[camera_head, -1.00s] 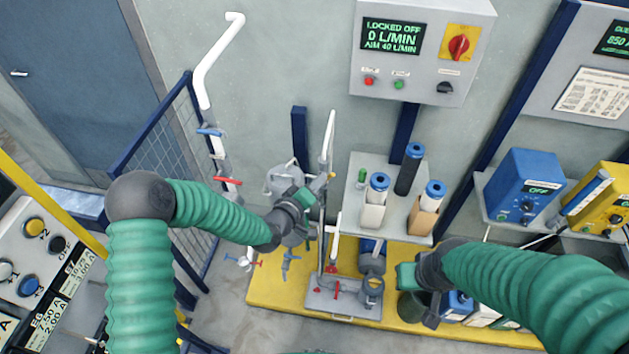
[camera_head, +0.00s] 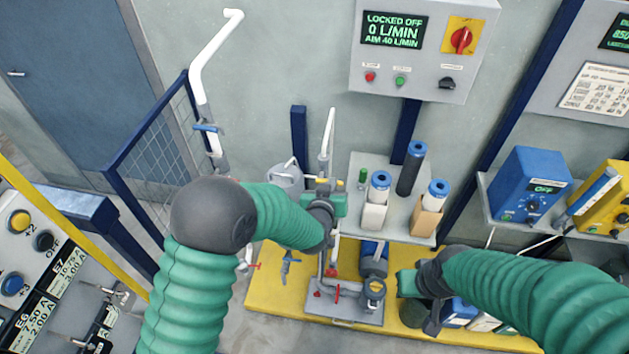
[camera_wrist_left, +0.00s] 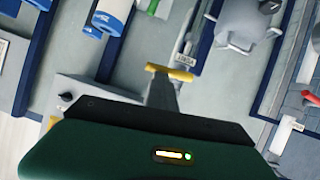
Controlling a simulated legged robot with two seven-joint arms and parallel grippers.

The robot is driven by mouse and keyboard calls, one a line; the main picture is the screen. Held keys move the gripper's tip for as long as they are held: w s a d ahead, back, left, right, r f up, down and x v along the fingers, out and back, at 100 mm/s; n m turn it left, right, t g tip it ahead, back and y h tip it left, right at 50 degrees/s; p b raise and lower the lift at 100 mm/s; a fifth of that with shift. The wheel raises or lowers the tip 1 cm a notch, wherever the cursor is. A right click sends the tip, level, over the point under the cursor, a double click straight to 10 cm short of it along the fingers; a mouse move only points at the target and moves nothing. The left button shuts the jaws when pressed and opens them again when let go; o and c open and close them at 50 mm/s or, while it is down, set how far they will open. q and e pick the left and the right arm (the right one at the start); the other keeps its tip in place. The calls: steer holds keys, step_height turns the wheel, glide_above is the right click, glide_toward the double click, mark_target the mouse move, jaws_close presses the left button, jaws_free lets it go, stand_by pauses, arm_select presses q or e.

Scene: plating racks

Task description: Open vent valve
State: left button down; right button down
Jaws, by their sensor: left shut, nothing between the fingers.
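A small yellow handle (camera_head: 322,181), which I take to be the vent valve, sits low on the white upright pipe (camera_head: 327,135). In the left wrist view, a yellow crossbar handle (camera_wrist_left: 170,72) lies right at the far end of my fingers, beside a small label. My left gripper (camera_head: 322,190) is shut and empty, close in front of the handle. I cannot tell whether it touches. It also shows in the left wrist view (camera_wrist_left: 164,82). My right gripper (camera_head: 408,283) hangs over the right of the yellow base; its jaw opening is unclear.
A grey tank (camera_head: 284,176) stands left of the pipe. A shelf (camera_head: 400,225) with several blue-capped cartridges is to the right. The control box (camera_head: 480,75) reads locked off, 0 L/MIN. A mesh fence (camera_head: 150,170) is at left. A pump (camera_head: 373,262) sits on the yellow base (camera_head: 265,297).

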steer(key=shift+a+f, duration=0.15)
steer(key=shift+f, duration=0.2)
stand_by(0.5)
